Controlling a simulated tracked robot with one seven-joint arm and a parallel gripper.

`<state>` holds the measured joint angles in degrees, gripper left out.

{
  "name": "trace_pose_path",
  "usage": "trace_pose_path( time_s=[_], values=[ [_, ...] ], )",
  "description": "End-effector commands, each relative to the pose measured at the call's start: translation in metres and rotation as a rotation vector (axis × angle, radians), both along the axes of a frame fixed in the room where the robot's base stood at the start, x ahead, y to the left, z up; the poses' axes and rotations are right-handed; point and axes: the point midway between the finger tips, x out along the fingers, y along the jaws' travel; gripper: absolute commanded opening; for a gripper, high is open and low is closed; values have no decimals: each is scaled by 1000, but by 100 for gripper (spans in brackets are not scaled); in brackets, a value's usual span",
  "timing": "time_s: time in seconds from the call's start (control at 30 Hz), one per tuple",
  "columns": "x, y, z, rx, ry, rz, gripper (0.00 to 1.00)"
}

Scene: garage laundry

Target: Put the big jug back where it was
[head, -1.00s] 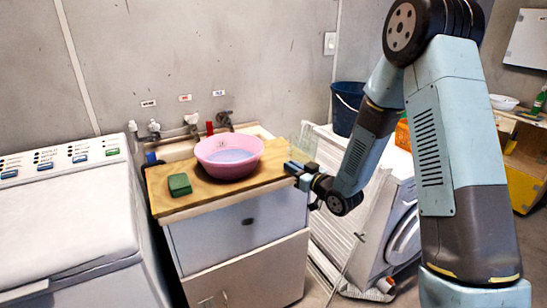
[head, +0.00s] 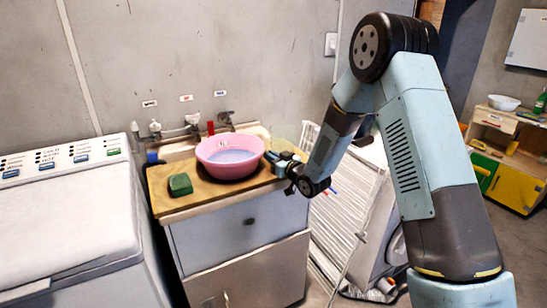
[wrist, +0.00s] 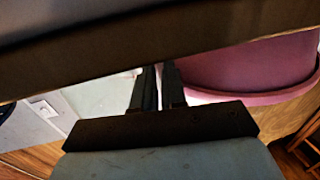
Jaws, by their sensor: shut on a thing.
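The big jug (head: 287,133) looks like a pale, see-through vessel at the right end of the wooden counter, just right of the pink basin (head: 229,160). It is faint, and my gripper partly hides it. My gripper (head: 279,158) is at the counter's right edge, close beside the basin, and is shut on the jug. In the wrist view my gripper's two fingers (wrist: 158,75) are close together, with a pale surface left of them that may be the jug. The basin's pink wall (wrist: 250,70) is right of them. I cannot tell whether the jug's base touches the counter.
A green sponge (head: 180,184) lies on the counter (head: 205,196) left of the basin. Taps (head: 191,123) and a sink are behind. A white washing machine (head: 70,220) stands left. A white drying rack (head: 340,205) stands right, beside my arm.

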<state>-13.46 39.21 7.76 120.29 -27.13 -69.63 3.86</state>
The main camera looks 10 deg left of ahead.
Motion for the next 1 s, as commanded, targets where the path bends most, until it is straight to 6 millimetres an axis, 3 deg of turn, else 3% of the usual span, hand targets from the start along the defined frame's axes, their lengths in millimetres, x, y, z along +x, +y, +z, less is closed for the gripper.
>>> trace_pose_path(
  time_s=[0.27,0.3,0.4,0.73,1.0],
  values=[
    [0,0,-1,1,-1,0,0],
    [0,0,-1,1,-1,0,14],
    [0,0,0,1,-1,0,22],
    [-2,-3,1,1,-2,-1,22],
    [-32,-33,1,0,0,-2,22]
  ],
)
